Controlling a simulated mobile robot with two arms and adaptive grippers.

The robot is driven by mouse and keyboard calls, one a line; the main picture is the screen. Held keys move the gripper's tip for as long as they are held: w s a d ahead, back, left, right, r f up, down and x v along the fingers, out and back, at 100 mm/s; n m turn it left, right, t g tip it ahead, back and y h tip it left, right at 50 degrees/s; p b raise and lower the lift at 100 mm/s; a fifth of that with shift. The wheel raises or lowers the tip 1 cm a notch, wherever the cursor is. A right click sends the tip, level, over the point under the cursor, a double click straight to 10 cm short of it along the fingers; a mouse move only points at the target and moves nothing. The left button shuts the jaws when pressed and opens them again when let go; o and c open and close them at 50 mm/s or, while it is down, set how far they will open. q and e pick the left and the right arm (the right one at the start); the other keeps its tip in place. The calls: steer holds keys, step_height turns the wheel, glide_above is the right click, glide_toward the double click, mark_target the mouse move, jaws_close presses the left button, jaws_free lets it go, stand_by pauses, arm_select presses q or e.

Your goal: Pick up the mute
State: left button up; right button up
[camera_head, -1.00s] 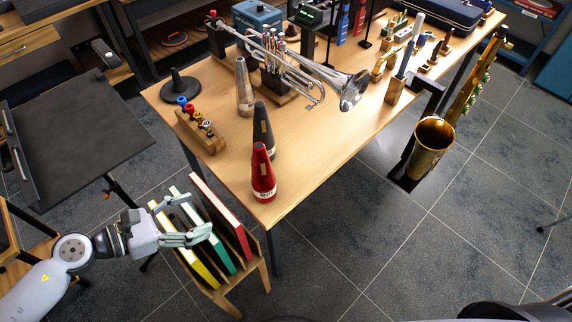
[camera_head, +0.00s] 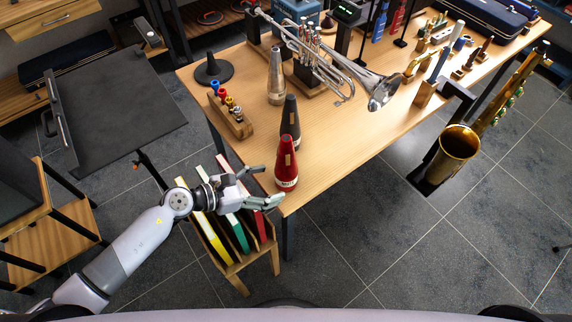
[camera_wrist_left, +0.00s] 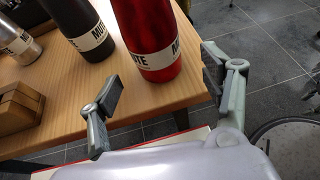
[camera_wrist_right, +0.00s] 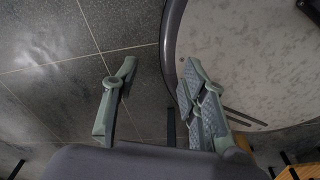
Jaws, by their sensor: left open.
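A red mute (camera_head: 286,165) stands upright near the table's front corner. A black mute (camera_head: 290,122) and a silver mute (camera_head: 276,78) stand behind it. The left wrist view shows the bases of the red mute (camera_wrist_left: 149,45), black mute (camera_wrist_left: 82,30) and silver mute (camera_wrist_left: 17,42). My left gripper (camera_head: 272,184) is open and empty at the near side of the red mute, its fingers to either side in the left wrist view. I cannot tell whether it touches. My right gripper (camera_wrist_right: 158,70) is open and empty over the floor.
A wooden holder with coloured pieces (camera_head: 230,116) and a black cone on a disc (camera_head: 213,71) stand left of the mutes. A rack of folders (camera_head: 237,235) stands below my left gripper. A saxophone (camera_head: 458,142) stands right of the table.

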mark_target(276, 180)
arm_select(q)
steer(key=x, duration=0.3)
steer(key=shift+w+d+r+p, duration=0.15)
steer(key=shift+w+d+p, duration=0.2)
steer(key=shift+p, duration=0.05)
steer(key=shift+w+d+f, duration=0.15)
steer(key=shift+d+f, duration=0.1)
steer(key=shift+d, duration=0.05)
steer(key=shift+c, duration=1.3)
steer(key=c, duration=1)
arm_select(e)
steer(key=shift+a+r, duration=0.2)
steer(key=shift+r, duration=0.35)
arm_select(q)
steer(key=shift+r, duration=0.1)
